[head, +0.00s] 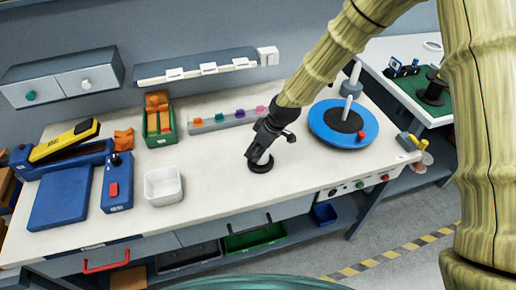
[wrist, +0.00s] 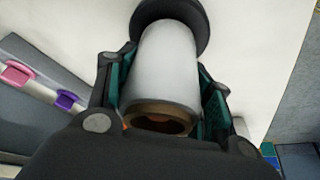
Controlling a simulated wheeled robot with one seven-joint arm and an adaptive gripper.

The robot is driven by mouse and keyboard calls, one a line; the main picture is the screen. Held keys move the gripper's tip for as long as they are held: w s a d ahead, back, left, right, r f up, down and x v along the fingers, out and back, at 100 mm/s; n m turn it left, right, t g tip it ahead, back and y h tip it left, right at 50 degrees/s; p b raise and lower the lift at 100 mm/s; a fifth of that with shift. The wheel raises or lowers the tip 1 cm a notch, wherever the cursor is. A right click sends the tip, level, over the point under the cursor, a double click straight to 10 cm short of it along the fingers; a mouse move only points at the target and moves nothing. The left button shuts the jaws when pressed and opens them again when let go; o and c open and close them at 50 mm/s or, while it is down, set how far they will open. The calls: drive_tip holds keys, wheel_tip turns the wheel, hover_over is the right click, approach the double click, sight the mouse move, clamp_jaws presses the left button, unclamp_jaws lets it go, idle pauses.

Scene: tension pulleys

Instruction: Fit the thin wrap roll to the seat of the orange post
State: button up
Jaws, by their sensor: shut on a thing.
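A white roll with a brown hollow core (wrist: 160,70) is between the teal finger pads of my gripper (wrist: 168,85) in the wrist view. My gripper is shut on it. In the head view my gripper (head: 264,146) points down over the mid-table, and a small part of the white roll (head: 263,158) shows below it. A round black disc (head: 260,166) is at the roll's lower end; I cannot tell whether it is part of the roll or a stand. A small orange peg (head: 197,122) is on a grey strip; I cannot make out a clear orange post with a seat.
A blue round base (head: 322,127) with a pale post and red knob stands right of my gripper. The grey strip (head: 222,125) with several coloured pegs is behind. A white bin (head: 163,187) and green tray (head: 153,138) are left. The front table middle is clear.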

drive_tip(key=o, duration=1.2)
drive_tip(key=shift+c, duration=0.2)
drive_tip(key=v, duration=1.2)
drive_tip(key=shift+f, duration=0.1)
